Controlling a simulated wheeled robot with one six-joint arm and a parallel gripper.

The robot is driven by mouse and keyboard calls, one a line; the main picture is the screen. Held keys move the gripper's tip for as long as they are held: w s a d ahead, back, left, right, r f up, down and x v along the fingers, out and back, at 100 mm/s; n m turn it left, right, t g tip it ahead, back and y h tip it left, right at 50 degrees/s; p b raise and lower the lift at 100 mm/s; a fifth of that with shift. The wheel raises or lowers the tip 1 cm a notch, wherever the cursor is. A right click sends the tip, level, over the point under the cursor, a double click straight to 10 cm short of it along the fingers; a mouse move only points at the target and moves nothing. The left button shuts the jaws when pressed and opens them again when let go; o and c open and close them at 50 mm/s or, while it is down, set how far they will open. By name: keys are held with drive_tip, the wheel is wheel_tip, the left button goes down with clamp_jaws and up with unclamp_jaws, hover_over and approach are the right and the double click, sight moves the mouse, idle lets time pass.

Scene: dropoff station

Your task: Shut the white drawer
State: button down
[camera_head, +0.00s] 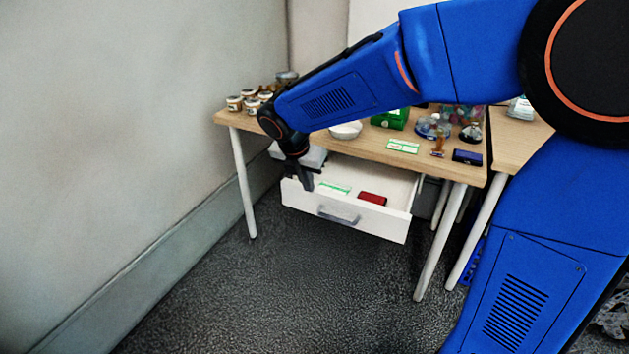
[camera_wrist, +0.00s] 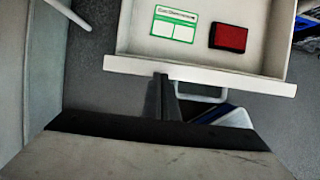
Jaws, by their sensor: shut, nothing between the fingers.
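The white drawer (camera_head: 370,221) stands pulled out under the wooden table, with its grey handle (camera_head: 338,217) on the front. It holds a green-and-white card (camera_head: 334,188) and a dark red box (camera_head: 372,198). In the wrist view the drawer's front rim (camera_wrist: 200,75) crosses the upper part, and the handle (camera_wrist: 205,96) shows just below it. My gripper (camera_head: 306,184) is shut and empty, pointing down at the left part of the drawer front. In the wrist view its fingers (camera_wrist: 164,97) lie on the outer side of the front, left of the handle. I cannot tell whether they touch it.
The table top (camera_head: 350,145) carries several jars (camera_head: 250,100), a white bowl (camera_head: 346,130), a green box (camera_head: 390,118) and a dark blue box (camera_head: 467,156). A wall (camera_head: 110,130) rises at left. The dark floor (camera_head: 270,290) before the drawer is clear.

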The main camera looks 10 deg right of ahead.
sight(296, 186)
drive_tip(key=w+v, duration=0.1)
drive_tip(key=v, duration=0.8)
drive_tip(key=s+a+f, duration=0.1)
drive_tip(key=s+a, duration=0.1)
drive_tip(key=a, duration=0.4)
drive_tip(key=w+d+f, duration=0.1)
drive_tip(key=w+f, duration=0.1)
drive_tip(key=f, duration=0.1)
drive_tip(key=w+d+f, duration=0.1)
drive_tip(key=f, duration=0.2)
drive_tip(key=w+d+f, duration=0.2)
drive_tip(key=f, duration=0.1)
drive_tip(key=shift+w, duration=0.3)
drive_tip(key=shift+w+d, duration=0.3)
drive_tip(key=shift+w, duration=0.25)
drive_tip(key=shift+d, duration=0.1)
drive_tip(key=w+d, duration=0.3)
drive_tip(key=w, duration=0.2)
drive_tip(key=w+d, duration=0.4)
drive_tip(key=w, duration=0.1)
drive_tip(key=w+d, duration=0.4)
drive_tip(key=w, duration=0.1)
drive_tip(key=shift+s+a, duration=0.1)
